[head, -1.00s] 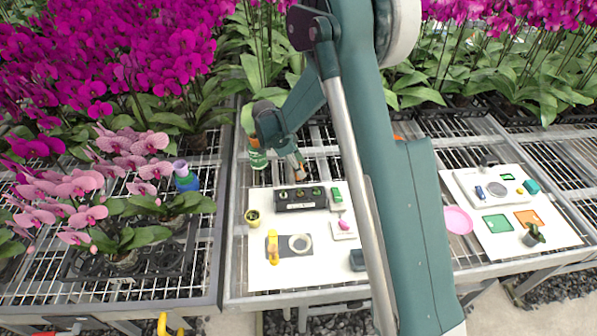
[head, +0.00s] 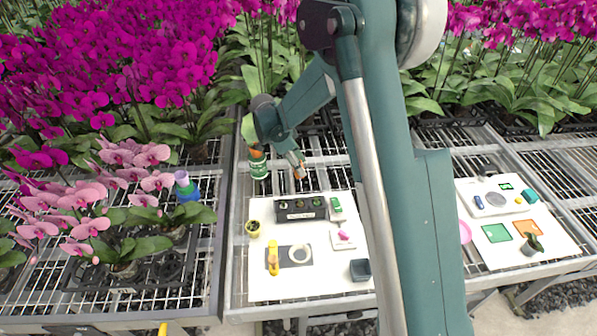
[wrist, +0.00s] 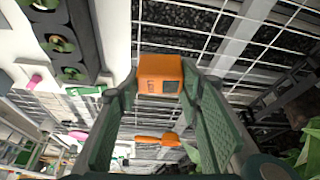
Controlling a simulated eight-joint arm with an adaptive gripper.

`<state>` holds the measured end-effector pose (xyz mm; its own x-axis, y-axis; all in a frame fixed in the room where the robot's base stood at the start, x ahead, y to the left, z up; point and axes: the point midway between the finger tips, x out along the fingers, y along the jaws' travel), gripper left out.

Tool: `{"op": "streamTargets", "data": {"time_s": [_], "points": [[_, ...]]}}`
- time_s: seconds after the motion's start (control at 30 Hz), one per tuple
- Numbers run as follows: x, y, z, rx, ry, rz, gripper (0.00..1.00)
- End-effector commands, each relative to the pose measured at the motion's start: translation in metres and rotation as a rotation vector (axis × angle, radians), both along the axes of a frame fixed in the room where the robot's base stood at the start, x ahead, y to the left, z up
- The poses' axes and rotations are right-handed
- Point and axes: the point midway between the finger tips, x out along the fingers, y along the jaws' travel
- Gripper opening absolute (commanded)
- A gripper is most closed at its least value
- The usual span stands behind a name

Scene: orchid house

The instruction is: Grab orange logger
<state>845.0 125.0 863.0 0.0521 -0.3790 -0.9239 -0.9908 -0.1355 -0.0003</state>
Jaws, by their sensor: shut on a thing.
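The orange logger (wrist: 160,72) is a small boxy thing with a dark window on its face. In the wrist view it sits between the two green fingertips of my gripper (wrist: 158,88), which is shut on it. In the head view my gripper (head: 299,170) hangs over the wire bench just behind the black tray, and a little orange shows at its tip. The logger appears held clear above the mesh, though the exact height cannot be told.
A black tray with small plants (head: 300,215) stands on a white board (head: 290,285). A green bottle (head: 258,165) is left of my gripper. Orchids crowd behind. Another orange item (wrist: 157,139) shows in the wrist view. A second white board (head: 560,245) lies right.

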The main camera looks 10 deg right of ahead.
Motion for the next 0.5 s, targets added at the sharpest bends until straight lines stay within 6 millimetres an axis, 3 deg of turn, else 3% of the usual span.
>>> {"op": "streamTargets", "data": {"time_s": [0.2, 0.5], "points": [[0.0, 0.0, 0.027, 0.0, 0.0, 0.0, 0.23], [0.0, 0.0, 0.034, 0.0, 0.0, 0.0, 0.23]]}}
